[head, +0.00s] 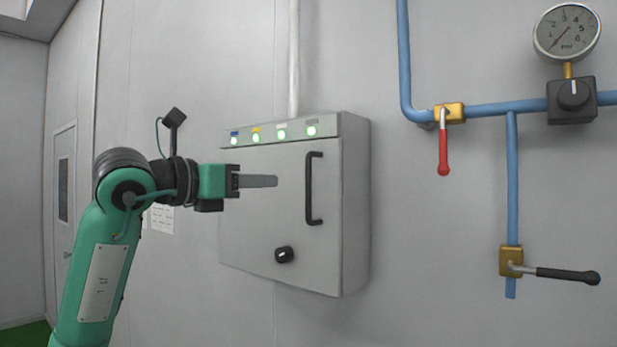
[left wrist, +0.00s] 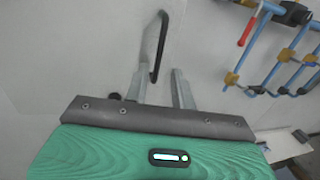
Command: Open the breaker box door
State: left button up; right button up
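The grey breaker box (head: 356,200) hangs on the wall, and its door (head: 255,225) looks shut. A black vertical bar handle (head: 309,190) is on the right side of the door, with a black knob (head: 284,254) low on it. My left gripper (head: 268,181) is in front of the door, its fingers pointing right at the handle, with a gap left in the picture. In the left wrist view its fingers (left wrist: 160,74) are apart and empty, and the handle (left wrist: 160,45) shows beyond and between the tips. My right gripper is not in view.
Several green lights (head: 282,133) line the box's top strip. Blue pipes (head: 512,180) run right of the box with a red-lever valve (head: 443,155), a black-lever valve (head: 567,275) and a pressure gauge (head: 567,33). The wall between box and pipes is bare.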

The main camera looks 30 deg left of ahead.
pick_arm(q)
jog(key=p, duration=0.4)
send_over(309, 216)
jog(key=shift+w+a, duration=0.2)
jog(key=shift+w, duration=0.05)
grip_shut()
